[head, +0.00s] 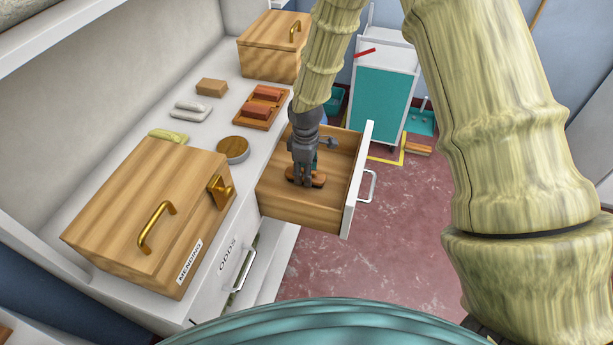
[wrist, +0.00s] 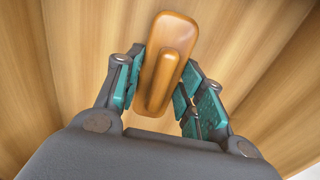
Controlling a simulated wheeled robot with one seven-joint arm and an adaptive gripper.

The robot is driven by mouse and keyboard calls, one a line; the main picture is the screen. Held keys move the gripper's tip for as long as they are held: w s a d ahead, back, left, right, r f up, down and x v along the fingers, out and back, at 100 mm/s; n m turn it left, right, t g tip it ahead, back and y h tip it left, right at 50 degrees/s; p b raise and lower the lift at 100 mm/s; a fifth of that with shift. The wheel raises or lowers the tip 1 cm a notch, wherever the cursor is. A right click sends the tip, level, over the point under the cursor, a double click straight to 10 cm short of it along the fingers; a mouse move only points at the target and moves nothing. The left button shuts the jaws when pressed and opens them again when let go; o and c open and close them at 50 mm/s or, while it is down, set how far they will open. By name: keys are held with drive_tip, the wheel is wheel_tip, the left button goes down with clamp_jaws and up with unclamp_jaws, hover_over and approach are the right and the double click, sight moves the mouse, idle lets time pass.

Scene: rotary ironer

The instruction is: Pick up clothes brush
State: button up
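The clothes brush (wrist: 168,58) is a brown wooden piece with a raised grip along its top. It lies on the floor of an open wooden drawer (head: 290,207); the brush also shows in the head view (head: 318,180), partly covered by my gripper. My gripper (head: 303,180) points down into the drawer over the brush. In the wrist view, the teal finger pads of my gripper (wrist: 160,85) stand on both sides of the brush. The left pad is close to it or touching; a gap shows on the right. The fingers are apart, not closed on it.
The drawer's white front (head: 358,180) and side walls surround my gripper. A wooden mending box (head: 150,215) and a round brown-topped tin (head: 233,149) stand on the white counter to the left. A teal-fronted cart (head: 382,100) stands behind the drawer.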

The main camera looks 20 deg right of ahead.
drive_tip(key=shift+r, duration=0.15)
wheel_tip(320, 180, up, 10)
drive_tip(key=shift+f+b, duration=0.1)
drive_tip(key=shift+b, duration=0.4)
idle(0.3)
